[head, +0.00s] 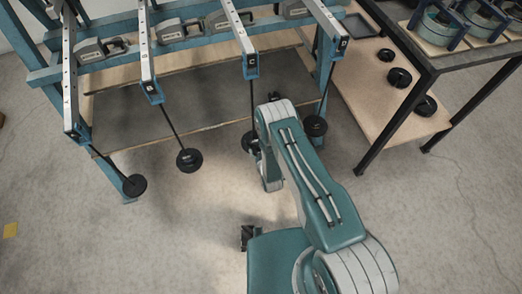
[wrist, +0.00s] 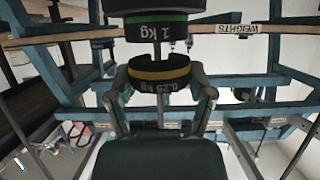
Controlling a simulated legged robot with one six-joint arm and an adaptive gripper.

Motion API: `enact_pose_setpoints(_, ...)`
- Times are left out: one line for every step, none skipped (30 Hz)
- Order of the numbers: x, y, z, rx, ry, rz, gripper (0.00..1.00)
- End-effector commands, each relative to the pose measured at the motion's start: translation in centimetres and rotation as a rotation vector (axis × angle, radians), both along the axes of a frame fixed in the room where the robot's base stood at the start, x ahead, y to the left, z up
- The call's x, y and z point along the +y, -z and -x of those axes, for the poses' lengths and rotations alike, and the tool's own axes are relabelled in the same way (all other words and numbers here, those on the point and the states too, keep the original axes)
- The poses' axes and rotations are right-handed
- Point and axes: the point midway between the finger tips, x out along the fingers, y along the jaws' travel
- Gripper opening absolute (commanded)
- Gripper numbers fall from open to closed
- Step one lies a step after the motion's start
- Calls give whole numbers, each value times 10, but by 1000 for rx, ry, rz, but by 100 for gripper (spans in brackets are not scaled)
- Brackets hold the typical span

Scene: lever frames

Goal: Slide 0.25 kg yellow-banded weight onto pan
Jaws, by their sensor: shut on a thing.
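In the wrist view, which looks upside down, my gripper (wrist: 162,84) is shut on the yellow-banded 0.25 kg weight (wrist: 160,73), with one finger on each side of its rim. A larger green-banded 1 kg weight (wrist: 155,31) appears just above it in the picture, with a small gap between. A thin rod (wrist: 160,115) shows on the other side of the yellow-banded weight, in line with it. Whether the rod sits in the weight's slot I cannot tell. In the head view, the dark hanger load (head: 248,142) is beside my arm, which hides the gripper.
Other hanger loads (head: 188,160) hang on rods from the blue lever frame (head: 152,90), left and right. A bench with a lower shelf (head: 385,110) holding several black weights (head: 399,77) stands at right. The floor in front is clear.

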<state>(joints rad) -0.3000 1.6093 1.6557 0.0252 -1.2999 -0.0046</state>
Motion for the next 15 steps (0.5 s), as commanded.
enact_pose_setpoints(0, -1, -3, -2, 1, -3, 22)
enact_pose_setpoints(-1, -1, -5, -3, 1, -4, 22)
enact_pose_setpoints(-1, -2, -7, -4, 2, -6, 22)
enact_pose_setpoints(-2, -2, -8, -3, 2, -8, 22)
enact_pose_setpoints(-2, -2, -10, -3, 2, -8, 22)
enact_pose_setpoints(-2, -2, -12, -3, 2, -9, 22)
enact_pose_setpoints(-2, -2, -13, -2, 3, -10, 22)
enact_pose_setpoints(-2, -2, -15, -2, 2, -11, 22)
enact_pose_setpoints(-2, -3, -17, -3, 2, -12, 22)
enact_pose_setpoints(-2, -3, -18, -3, 2, -12, 22)
enact_pose_setpoints(-1, -3, -20, -3, 2, -12, 22)
enact_pose_setpoints(0, -3, -22, -3, 2, -11, 22)
enact_pose_setpoints(1, -2, -23, -2, 2, -10, 22)
enact_pose_setpoints(2, -2, -24, -2, 3, -10, 22)
enact_pose_setpoints(3, -2, -26, -3, 2, -8, 22)
